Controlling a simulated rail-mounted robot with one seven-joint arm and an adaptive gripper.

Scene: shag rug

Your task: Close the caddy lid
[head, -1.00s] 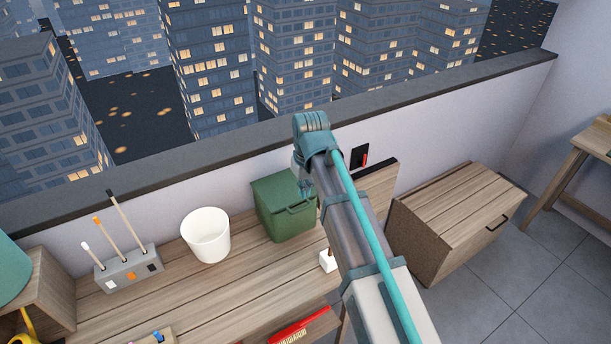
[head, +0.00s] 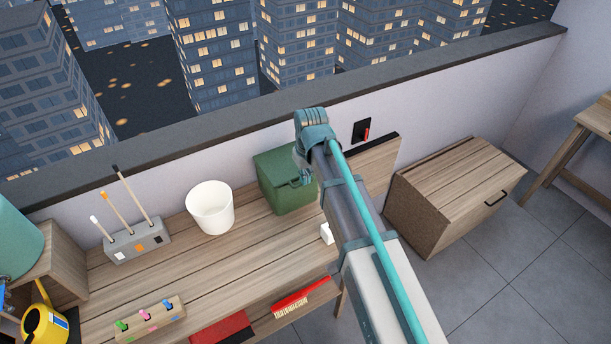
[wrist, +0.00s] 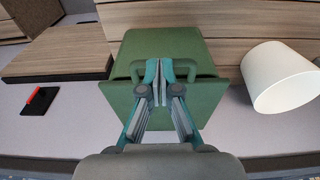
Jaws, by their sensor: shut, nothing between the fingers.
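The green caddy (head: 288,200) stands on the wooden bench against the wall. Its lid (head: 272,162) looks down over the box in the head view; whether it is fully seated I cannot tell. A loop handle shows at the lid's front edge, and in the wrist view the handle (wrist: 205,71) reaches out on both sides of my fingers. My gripper (wrist: 160,64) is shut and empty over the caddy (wrist: 160,42), at the handle edge. Whether the fingertips touch it I cannot tell. In the head view my arm covers the caddy's right side.
A white bucket (head: 210,208) stands close left of the caddy, with a grey holder (head: 137,242) of sticks further left. A small white block (head: 326,233) and a red brush (head: 303,295) lie nearer the front. A wooden cabinet (head: 455,195) stands right. Open bench lies in front of the bucket.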

